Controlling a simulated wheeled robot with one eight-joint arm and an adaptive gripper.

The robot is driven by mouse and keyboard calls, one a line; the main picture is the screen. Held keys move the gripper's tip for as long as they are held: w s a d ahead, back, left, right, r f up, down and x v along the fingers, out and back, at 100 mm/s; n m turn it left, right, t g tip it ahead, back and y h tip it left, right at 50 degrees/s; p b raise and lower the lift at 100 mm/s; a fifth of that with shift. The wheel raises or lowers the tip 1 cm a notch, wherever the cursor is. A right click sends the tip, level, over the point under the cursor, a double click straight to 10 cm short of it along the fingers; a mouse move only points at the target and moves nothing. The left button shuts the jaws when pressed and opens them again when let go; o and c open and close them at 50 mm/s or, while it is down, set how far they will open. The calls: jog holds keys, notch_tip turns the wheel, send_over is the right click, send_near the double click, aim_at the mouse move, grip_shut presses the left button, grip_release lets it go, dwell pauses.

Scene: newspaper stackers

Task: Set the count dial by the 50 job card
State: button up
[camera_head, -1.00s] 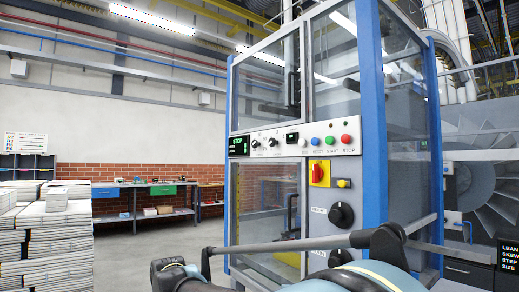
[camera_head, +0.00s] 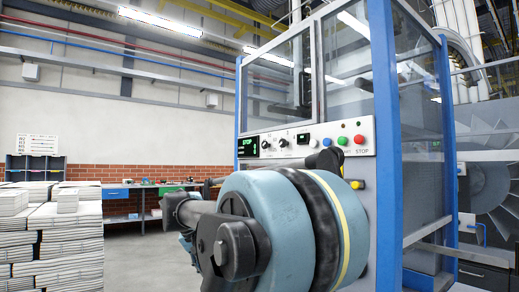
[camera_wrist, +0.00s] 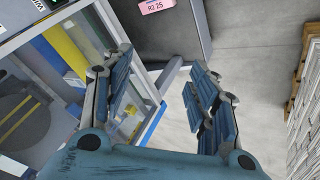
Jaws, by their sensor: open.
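The stacker's control panel (camera_head: 306,141) shows in the head view, with a green-lit display (camera_head: 247,147) at its left end. A pink card (camera_wrist: 155,6) in the wrist view appears to read "R2 25". I cannot make out a 50 card. My gripper (camera_wrist: 160,82) is open and empty in the wrist view, pointing past the machine's glazed side above the floor.
The blue-framed cabinet (camera_head: 382,150) fills the right of the head view. My arm covers its lower front. Green (camera_head: 342,140) and red (camera_head: 359,139) buttons are on the panel. Paper stacks (camera_head: 62,240) stand at left. The floor (camera_head: 145,262) between is clear.

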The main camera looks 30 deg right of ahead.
jog(key=w+d+r+m+h, duration=0.2)
jog(key=w+d+r, duration=0.1)
jog(key=r, duration=0.4)
jog(key=w+d+r+m+h, duration=0.2)
jog(key=w+d+r, duration=0.2)
jog(key=r, duration=0.3)
jog(key=w+d+r+m+h, duration=0.2)
jog(key=w+d+r, duration=0.1)
jog(key=r, duration=0.4)
jog(key=m+h, duration=0.5)
jog(key=h, duration=0.1)
send_near(263, 145)
jog(key=shift+g, duration=0.4)
jog(key=d, duration=0.6)
jog(key=w+d, duration=0.1)
jog(key=d, duration=0.2)
jog(key=shift+r, duration=0.15)
jog(key=shift+c, duration=0.6)
jog(key=shift+s, duration=0.1)
jog(key=c, duration=0.9)
